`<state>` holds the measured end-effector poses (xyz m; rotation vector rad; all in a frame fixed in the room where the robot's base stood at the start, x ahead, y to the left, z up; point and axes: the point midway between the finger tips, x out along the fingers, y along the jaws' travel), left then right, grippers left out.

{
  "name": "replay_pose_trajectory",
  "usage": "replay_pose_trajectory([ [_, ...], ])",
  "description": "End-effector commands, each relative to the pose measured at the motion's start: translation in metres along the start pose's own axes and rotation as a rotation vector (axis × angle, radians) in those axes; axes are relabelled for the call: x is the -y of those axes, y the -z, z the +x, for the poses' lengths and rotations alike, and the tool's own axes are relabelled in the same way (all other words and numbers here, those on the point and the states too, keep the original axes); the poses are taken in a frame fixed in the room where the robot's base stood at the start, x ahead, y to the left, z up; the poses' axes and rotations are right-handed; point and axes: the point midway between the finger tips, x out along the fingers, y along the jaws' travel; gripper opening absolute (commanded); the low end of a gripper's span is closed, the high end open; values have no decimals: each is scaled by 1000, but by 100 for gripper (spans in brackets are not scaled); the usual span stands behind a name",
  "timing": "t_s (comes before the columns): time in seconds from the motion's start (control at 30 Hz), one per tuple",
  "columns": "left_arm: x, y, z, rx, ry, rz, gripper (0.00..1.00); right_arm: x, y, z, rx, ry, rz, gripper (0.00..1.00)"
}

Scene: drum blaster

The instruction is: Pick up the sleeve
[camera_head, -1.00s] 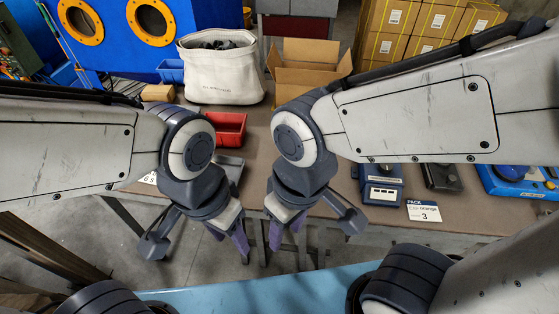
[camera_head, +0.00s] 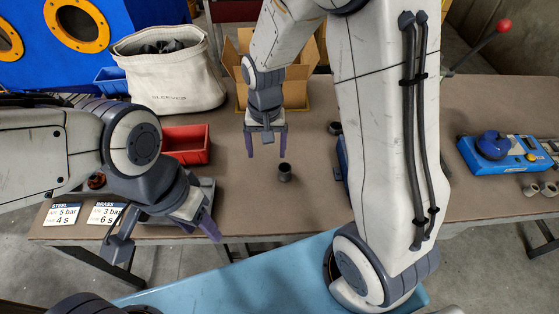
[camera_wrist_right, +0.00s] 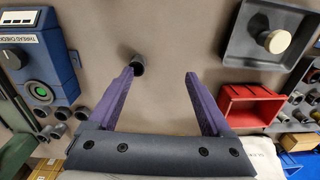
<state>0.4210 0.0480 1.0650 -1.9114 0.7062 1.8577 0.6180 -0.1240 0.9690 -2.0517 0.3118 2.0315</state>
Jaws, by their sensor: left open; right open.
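A small dark grey sleeve (camera_head: 285,172) stands upright on the brown table in the head view, near its front edge. In the right wrist view the sleeve (camera_wrist_right: 138,64) shows just beyond the tip of the left-hand purple finger, partly overlapped by it. My right gripper (camera_head: 266,145) points down over the table, open and empty, a little behind and left of the sleeve in the head view. In the wrist view its fingers (camera_wrist_right: 160,76) are wide apart. My left gripper (camera_head: 200,228) is open and empty at the table's front edge on the left.
A red bin (camera_head: 186,146), a white sack (camera_head: 170,75) and an open cardboard box (camera_head: 295,95) stand behind. A blue device (camera_head: 500,150) is at the right. Several grey rings lie near the thread checker (camera_wrist_right: 40,60). The table around the sleeve is mostly clear.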

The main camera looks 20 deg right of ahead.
Motion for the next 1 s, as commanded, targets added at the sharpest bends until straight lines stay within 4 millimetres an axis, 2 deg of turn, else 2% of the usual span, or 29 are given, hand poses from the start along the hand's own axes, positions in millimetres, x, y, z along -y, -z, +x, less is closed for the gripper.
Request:
replay_pose_trajectory([
  [0.03, 0, 0, 3, 0, 0, 0, 50, -13, 17, 20, 7, -8, 88, 84],
  [0.1, 0, 0, 4, 0, 0, 0, 50, -26, 35, 38, 7, -14, 182, 84],
  [0.27, 0, 0, 5, 0, 0, 0, 50, -45, 55, 62, 6, -20, 299, 84],
  [0.53, 0, 0, 1, 0, 0, 0, 50, -48, 56, 103, 8, -22, 316, 84],
  [0.77, 0, 0, -1, 0, 0, 0, 50, -48, 57, 120, 6, -20, 313, 84],
  [1.0, -1, 1, -10, 0, 0, 0, 50, -51, 57, 152, 8, -21, 312, 84],
])
